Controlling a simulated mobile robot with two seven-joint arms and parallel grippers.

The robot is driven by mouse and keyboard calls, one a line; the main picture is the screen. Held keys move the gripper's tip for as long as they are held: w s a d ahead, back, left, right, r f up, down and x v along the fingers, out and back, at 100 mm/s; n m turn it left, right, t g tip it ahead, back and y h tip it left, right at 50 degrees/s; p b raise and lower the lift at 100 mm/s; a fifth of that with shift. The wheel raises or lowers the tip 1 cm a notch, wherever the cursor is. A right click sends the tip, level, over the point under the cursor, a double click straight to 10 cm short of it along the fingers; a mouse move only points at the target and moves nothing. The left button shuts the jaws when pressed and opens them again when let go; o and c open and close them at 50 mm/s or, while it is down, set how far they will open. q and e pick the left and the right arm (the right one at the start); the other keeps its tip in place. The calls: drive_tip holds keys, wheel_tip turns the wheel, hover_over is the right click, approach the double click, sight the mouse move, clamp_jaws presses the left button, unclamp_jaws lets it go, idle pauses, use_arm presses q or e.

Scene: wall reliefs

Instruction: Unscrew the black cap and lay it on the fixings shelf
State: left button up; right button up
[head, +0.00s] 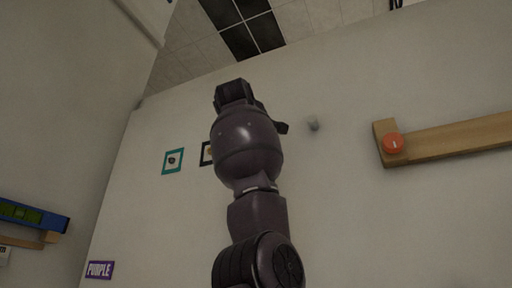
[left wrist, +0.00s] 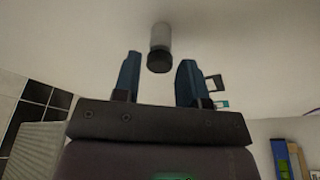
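The black cap (left wrist: 159,62) sits on the end of a pale grey post (left wrist: 160,36) that stands out from the wall, seen in the left wrist view. My left gripper (left wrist: 159,70) is open. Its two blue-dark fingers stand on either side of the cap, with a clear gap on each side. I cannot tell how deep the cap is between them. My right gripper is not in view. I cannot identify the fixings shelf.
A wooden rail (head: 450,138) with an orange disc (head: 392,143) is on the wall at right. A teal frame (head: 173,160) and a partly hidden dark frame (head: 206,153) hang left of my arm.

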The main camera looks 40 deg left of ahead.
use_arm(q)
drive_tip(key=m+h, duration=0.1)
drive_tip(key=m, duration=0.3)
drive_tip(key=m+t+h, duration=0.1)
drive_tip(key=m, duration=0.3)
drive_tip(key=m+t+h+b, duration=0.1)
drive_tip(key=m, duration=0.3)
drive_tip(key=shift+a+m+h, duration=0.1)
drive_tip(key=shift+m+h, duration=0.2)
drive_tip(key=shift+m, duration=0.1)
drive_tip(key=c, duration=0.6)
drive_tip(key=n+y, duration=0.1)
drive_tip(key=n, duration=0.2)
drive_tip(key=n+y+p, duration=0.1)
drive_tip(key=n, duration=0.2)
drive_tip(key=shift+n+g, duration=0.3)
